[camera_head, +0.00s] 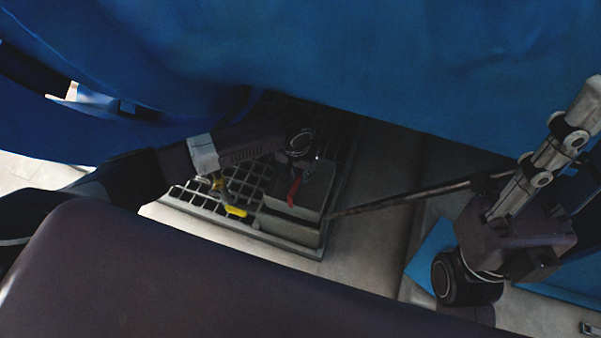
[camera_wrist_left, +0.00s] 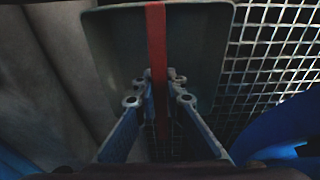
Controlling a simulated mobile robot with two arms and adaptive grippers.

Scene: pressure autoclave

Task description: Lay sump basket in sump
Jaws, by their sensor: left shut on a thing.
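The sump basket, a grey box (camera_head: 303,188) with a red strip across it, is in the middle of the head view, over the edge of a floor grating. In the left wrist view its grey face (camera_wrist_left: 205,50) fills the upper middle, with the red strip (camera_wrist_left: 156,45) running down to my fingers. My left gripper (camera_head: 301,152) reaches in from the left, at the basket's upper side. In the wrist view its fingers (camera_wrist_left: 159,82) are shut around the red strip. A grey block or rim (camera_head: 290,230) shows just below the basket; I cannot make out the sump opening. My right gripper does not show.
The grating (camera_head: 200,202) lies around and left of the basket, with a yellow-handled item (camera_head: 235,211) on it. Large blue bodies (camera_head: 400,60) overhang the back.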

